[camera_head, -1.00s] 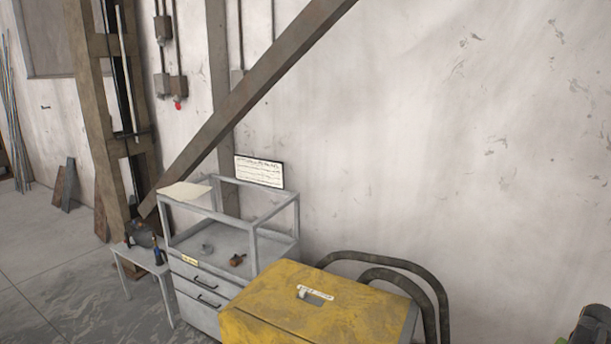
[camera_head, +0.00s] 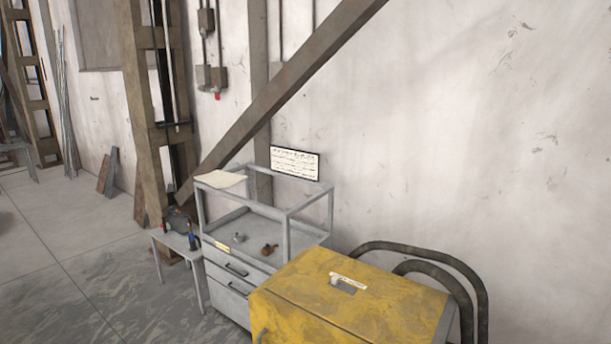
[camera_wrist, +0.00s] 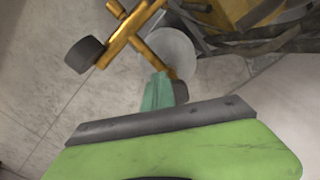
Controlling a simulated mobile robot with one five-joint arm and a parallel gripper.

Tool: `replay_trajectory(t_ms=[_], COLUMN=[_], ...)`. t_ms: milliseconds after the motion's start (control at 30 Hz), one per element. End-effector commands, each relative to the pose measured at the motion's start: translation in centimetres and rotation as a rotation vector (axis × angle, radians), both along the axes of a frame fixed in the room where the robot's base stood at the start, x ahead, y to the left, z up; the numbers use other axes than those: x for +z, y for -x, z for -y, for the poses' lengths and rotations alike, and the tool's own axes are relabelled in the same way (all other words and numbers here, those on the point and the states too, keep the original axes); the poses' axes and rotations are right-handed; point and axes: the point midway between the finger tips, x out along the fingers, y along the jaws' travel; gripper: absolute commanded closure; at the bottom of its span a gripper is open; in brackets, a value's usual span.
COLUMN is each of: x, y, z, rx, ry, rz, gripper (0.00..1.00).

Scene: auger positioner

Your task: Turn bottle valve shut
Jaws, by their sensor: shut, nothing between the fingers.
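I cannot make out a bottle or its valve in either view. My gripper (camera_wrist: 160,80) shows in the wrist view as narrow teal fingers, shut and empty, beyond a grey bar and a green body at the bottom. Past the fingers are an orange-yellow frame (camera_wrist: 128,32) with a dark round end and a pale grey disc (camera_wrist: 172,50). I cannot tell what these belong to, or whether the fingers touch them. The gripper is not in the head view.
A yellow box (camera_head: 345,298) stands in front, with thick dark hoses (camera_head: 470,270) behind it. A grey drawer cart (camera_head: 228,282) and a small side table (camera_head: 172,241) are to its left. A diagonal beam (camera_head: 280,95) crosses the wall. Open floor (camera_head: 75,240) lies left.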

Motion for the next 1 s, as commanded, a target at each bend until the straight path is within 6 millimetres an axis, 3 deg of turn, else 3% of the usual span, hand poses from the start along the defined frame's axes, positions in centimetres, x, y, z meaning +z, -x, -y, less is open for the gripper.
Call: replay_trajectory(t_ms=[1000], x=[0.0], y=[-2.2], z=[-1.0], rx=[0.002], ry=[0.006], rz=[0.005], gripper=[1.00])
